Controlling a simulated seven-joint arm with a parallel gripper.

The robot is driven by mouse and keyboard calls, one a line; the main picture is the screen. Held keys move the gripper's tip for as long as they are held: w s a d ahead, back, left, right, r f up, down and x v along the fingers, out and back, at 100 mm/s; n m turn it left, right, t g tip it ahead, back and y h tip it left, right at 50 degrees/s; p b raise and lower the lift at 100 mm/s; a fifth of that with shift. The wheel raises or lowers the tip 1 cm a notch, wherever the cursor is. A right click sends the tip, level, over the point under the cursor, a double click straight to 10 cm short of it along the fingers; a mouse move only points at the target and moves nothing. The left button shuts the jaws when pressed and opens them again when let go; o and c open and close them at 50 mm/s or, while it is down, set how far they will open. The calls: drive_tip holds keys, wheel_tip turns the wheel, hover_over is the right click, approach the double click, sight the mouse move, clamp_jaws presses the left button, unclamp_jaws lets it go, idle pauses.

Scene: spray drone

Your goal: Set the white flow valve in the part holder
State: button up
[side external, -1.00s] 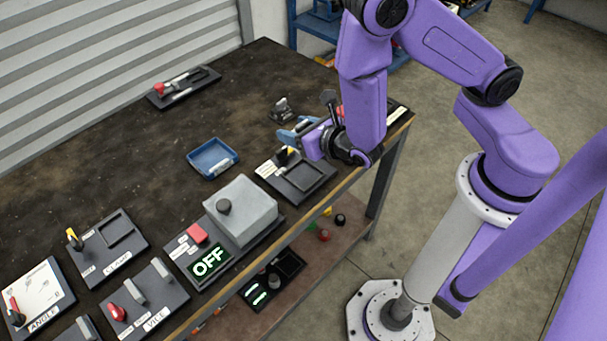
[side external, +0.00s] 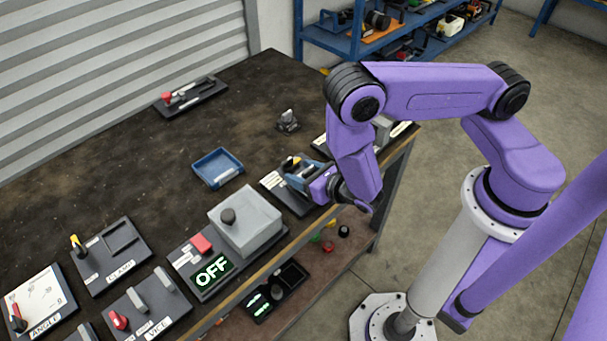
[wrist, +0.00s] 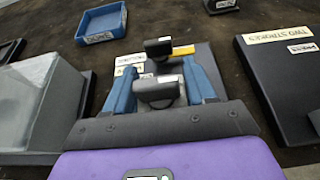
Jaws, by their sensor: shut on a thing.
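My gripper (side external: 298,168) is over the black holder plate (side external: 271,181) near the table's front edge. In the wrist view the blue fingers of my gripper (wrist: 160,88) stand on both sides of a dark grey part (wrist: 158,96) with a small pale label. I cannot tell whether this is the flow valve, as no white valve shows clearly. The plate (wrist: 205,60) carries a yellow bar (wrist: 184,50) and a black knob (wrist: 158,47) just beyond the held part. The underside of the held part and any seat beneath it are hidden.
A blue tray (side external: 235,160) lies beyond the plate. A grey box (side external: 250,230) with an OFF display stands to the left. A small dark fixture (side external: 288,121) stands behind. In the wrist view a thick black plate (wrist: 270,90) lies to the right.

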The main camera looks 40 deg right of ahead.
drive_tip(key=shift+f, duration=0.3)
drive_tip(key=shift+f, duration=0.1)
